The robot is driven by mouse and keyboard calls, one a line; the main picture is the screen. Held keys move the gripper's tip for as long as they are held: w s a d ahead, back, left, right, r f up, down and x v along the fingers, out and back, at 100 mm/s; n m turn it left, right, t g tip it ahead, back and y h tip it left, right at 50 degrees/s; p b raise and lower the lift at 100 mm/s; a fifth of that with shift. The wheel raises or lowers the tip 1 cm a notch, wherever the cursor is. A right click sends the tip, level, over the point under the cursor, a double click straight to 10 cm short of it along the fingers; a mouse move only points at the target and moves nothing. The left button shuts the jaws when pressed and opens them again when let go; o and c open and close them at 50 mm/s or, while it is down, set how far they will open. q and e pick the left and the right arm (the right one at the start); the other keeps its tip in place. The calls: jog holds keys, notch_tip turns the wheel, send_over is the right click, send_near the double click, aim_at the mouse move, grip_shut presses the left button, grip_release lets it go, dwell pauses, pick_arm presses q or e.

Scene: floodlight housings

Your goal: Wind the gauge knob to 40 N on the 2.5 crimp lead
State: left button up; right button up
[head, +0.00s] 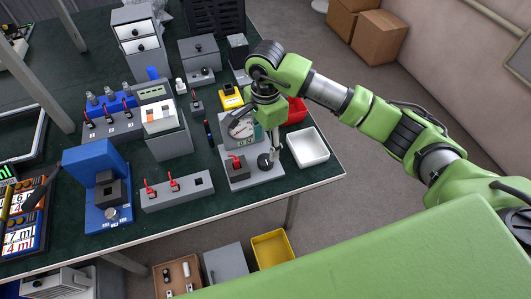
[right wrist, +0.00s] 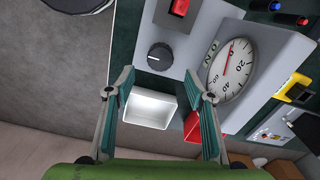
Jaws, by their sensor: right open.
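The pull gauge has a round white dial (head: 241,128) with a "0 N" mark below it. In the right wrist view the dial (right wrist: 232,62) shows a red needle at 0. The dark gauge knob (head: 264,161) stands on the grey base, right of a block holding a red-topped lead (head: 235,162). In the right wrist view the knob (right wrist: 160,57) lies just beyond my fingertips, apart from them. My right gripper (right wrist: 160,82) is open and empty; it also shows above the knob in the head view (head: 275,152). No 2.5 label is readable. My left gripper is out of view.
A white bin (head: 308,148) and a red bin (head: 297,110) stand right of the gauge. A grey block with red leads (head: 177,190) and a blue machine (head: 97,185) stand to the left. The table's front edge is close to the gauge base.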

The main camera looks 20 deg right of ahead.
aim_at(265, 159)
notch_tip(265, 159, down, 7)
jog(key=shift+r+p, duration=0.15)
jog(key=shift+p, duration=0.3)
jog(key=c, duration=1.1)
